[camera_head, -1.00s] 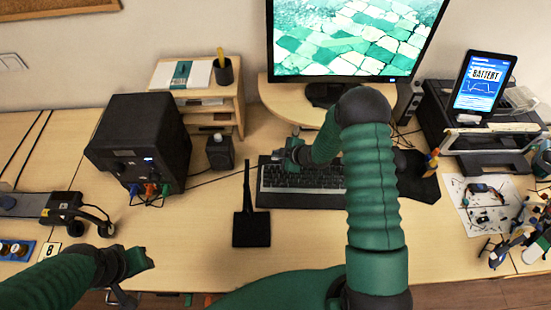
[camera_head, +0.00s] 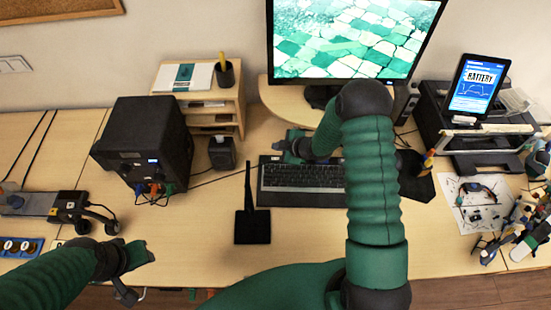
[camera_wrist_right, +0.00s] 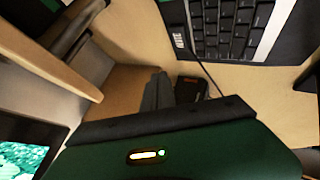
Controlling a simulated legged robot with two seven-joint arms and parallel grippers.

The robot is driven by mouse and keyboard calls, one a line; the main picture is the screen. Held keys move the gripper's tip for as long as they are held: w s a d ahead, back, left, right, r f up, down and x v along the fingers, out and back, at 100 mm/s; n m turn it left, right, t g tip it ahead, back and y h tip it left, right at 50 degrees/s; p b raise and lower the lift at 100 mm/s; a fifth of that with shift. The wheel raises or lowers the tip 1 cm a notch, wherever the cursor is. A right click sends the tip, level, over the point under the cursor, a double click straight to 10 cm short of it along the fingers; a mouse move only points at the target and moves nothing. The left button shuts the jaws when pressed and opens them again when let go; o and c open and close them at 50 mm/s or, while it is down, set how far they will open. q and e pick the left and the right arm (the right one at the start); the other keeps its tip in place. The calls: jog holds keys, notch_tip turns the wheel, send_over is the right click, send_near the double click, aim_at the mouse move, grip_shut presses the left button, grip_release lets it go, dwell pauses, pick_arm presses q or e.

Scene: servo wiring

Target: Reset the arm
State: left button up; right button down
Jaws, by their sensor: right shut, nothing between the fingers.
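My right arm rises from the bottom of the head view and bends toward the keyboard (camera_head: 315,177). My right gripper (camera_head: 290,147) is over the desk at the keyboard's upper left edge. It is shut and empty, and its fingers also show in the right wrist view (camera_wrist_right: 158,90). My left gripper (camera_head: 138,255) is low at the left, over the front of the desk, held away from any object. Its fingertips are small and I cannot tell whether they are apart. In the right wrist view, the keyboard (camera_wrist_right: 228,28) is at the top right.
A black box (camera_head: 143,145) with coloured plugs stands left of the keyboard. A monitor (camera_head: 355,40) is behind the right arm. A printer (camera_head: 480,140) and cluttered small parts (camera_head: 525,220) are at the right. The front middle of the desk is mostly clear.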

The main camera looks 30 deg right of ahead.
jog(key=s+a+r+m+g+h, duration=0.3)
jog(key=s+r+m, duration=0.35)
jog(key=r, duration=0.35)
jog(key=s+a+r+m+g, duration=0.1)
jog(key=s+a+r+m, duration=0.1)
jog(key=s, duration=0.7)
jog(key=s+a+r+m+g, duration=0.2)
jog(key=s+a, duration=0.3)
jog(key=s, duration=0.3)
jog(key=shift+s+r+m, duration=0.35)
jog(key=shift+r+m, duration=0.3)
jog(key=shift+m, duration=0.2)
jog(key=shift+d, duration=0.2)
jog(key=shift+a, duration=0.15)
